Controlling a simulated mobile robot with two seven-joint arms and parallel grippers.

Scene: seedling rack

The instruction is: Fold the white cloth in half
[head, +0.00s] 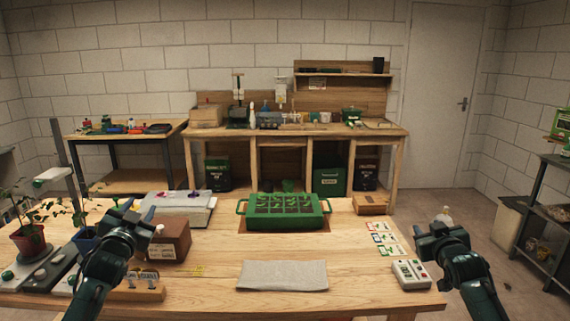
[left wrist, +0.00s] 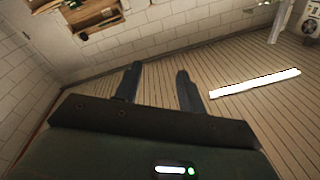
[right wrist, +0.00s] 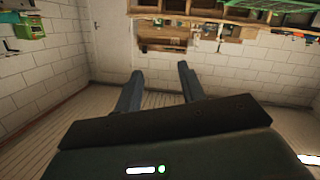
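The white cloth (head: 282,275) lies flat on the wooden table (head: 215,287) near its front edge, centred between my two arms. It looks greyish-white, a wide rectangle with slightly uneven edges. My left gripper (head: 133,212) is raised above the left part of the table, well to the left of the cloth. It is open and empty, with its two fingers apart in the left wrist view (left wrist: 157,85). My right gripper (head: 437,228) is raised beyond the table's right edge. It is open and empty in the right wrist view (right wrist: 161,85). Neither wrist view shows the cloth.
A green seedling tray (head: 286,212) stands behind the cloth. A brown box (head: 169,241) and a wooden holder (head: 140,290) stand to the left. A white device (head: 411,274) and seed packets (head: 383,238) lie to the right.

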